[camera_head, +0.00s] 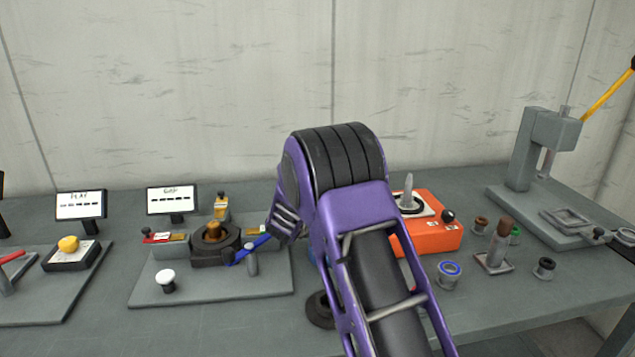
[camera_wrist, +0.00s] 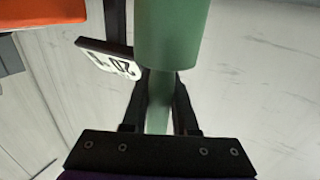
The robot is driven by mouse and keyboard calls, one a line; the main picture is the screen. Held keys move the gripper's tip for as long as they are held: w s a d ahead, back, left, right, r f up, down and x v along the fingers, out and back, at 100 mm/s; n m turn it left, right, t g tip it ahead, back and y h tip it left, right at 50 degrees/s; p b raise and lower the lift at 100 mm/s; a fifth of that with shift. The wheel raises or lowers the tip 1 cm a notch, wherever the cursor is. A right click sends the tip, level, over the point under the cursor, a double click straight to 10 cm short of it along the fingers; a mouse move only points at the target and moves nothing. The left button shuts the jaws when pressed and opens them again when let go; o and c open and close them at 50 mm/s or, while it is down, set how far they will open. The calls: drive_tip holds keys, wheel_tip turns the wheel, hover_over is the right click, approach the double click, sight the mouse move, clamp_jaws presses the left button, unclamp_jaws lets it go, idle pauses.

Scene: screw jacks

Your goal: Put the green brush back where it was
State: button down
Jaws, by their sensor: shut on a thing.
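The green brush (camera_wrist: 167,35) shows in the wrist view as a wide green cylinder on a narrower green stem. My gripper (camera_wrist: 160,95) is shut on the stem, with a black finger on each side. The rest of the brush is out of the frame. In the head view my purple arm hides the gripper and the brush. Small pots with coloured rims stand at the right: a green one (camera_head: 515,235), a blue one (camera_head: 449,273), a brown one (camera_head: 481,225) and a black one (camera_head: 544,268). I cannot tell which spot the brush came from.
An orange box (camera_head: 435,236) with a black knob stands behind my arm. A brown-topped tool (camera_head: 497,243) stands upright on a small base among the pots. A grey press (camera_head: 545,160) is at the far right. A grey plate (camera_head: 215,285) with fixtures lies left of my arm.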

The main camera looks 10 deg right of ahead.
drive_tip(key=c, duration=1.1)
unclamp_jaws()
drive_tip(key=shift+f, duration=0.1)
drive_tip(key=shift+c, duration=0.2)
drive_tip(key=o, duration=0.5)
drive_tip(key=shift+c, duration=0.2)
drive_tip(key=v, duration=1.2)
drive_tip(key=shift+r, duration=0.25)
